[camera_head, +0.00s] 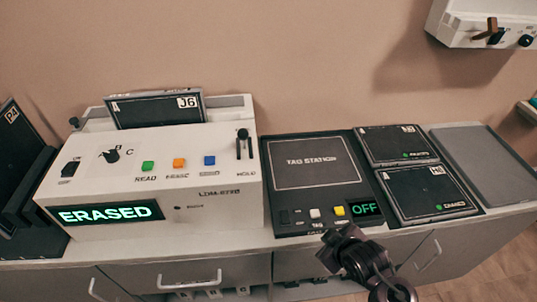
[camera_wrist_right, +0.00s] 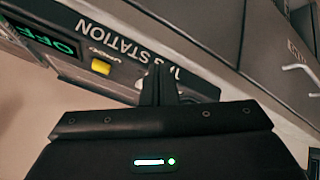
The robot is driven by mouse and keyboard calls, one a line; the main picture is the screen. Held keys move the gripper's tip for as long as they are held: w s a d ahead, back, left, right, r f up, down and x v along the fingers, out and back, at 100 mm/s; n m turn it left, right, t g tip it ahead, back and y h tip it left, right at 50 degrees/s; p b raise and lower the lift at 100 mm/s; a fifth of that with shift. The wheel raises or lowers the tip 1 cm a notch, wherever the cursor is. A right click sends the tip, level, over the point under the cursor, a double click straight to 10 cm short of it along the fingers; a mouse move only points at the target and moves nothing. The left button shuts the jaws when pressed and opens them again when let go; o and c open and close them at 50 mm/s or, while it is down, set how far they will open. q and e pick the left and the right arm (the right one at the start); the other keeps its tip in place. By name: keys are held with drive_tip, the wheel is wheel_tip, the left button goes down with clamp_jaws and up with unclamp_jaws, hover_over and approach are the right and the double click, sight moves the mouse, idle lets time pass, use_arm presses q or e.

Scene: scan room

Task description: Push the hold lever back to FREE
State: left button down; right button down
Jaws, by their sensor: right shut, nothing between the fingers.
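The hold lever (camera_head: 243,135) is a small black knob at the top right of the white scanner's (camera_head: 200,213) sloped panel. Its knob stands at the upper end of a dark slot, above the HOLD label. No FREE marking can be read. My right gripper (camera_head: 333,246) is in front of the tag station, lower right of the lever and well apart from it. Its fingers (camera_wrist_right: 158,84) are closed together and empty in the right wrist view, over the station's edge. My left gripper is not in view.
The scanner display (camera_head: 105,213) reads ERASED. A knob (camera_head: 111,156) and green, orange and blue buttons sit left of the lever. A plate (camera_head: 157,110) marked J6 stands behind. The tag station (camera_head: 300,212) shows OFF. A grey tray (camera_head: 490,160) is at right; a wall unit (camera_head: 470,27) hangs above.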

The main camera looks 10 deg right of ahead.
drive_tip(key=w+r+n, duration=0.1)
drive_tip(key=w+r+n+t, duration=0.1)
drive_tip(key=w+r+n+t+y, duration=0.1)
drive_tip(key=w, duration=0.1)
drive_tip(key=shift+a, duration=0.25)
drive_tip(key=a+r+n+t+y, duration=0.2)
drive_tip(key=a+r+n+y, duration=0.1)
drive_tip(key=r+n+y, duration=0.3)
drive_tip(key=a+r+n+t+y+b, duration=0.1)
drive_tip(key=a+r+n+t+y, duration=0.1)
drive_tip(key=r+n+y, duration=0.4)
wheel_tip(320, 180, up, 5)
drive_tip(key=n, duration=0.7)
drive_tip(key=shift+s+a+y, duration=0.4)
drive_tip(key=shift+f, duration=0.1)
drive_tip(key=p, duration=0.4)
approach(247, 137)
drive_tip(key=x, duration=0.6)
drive_tip(key=shift+w+a, duration=0.3)
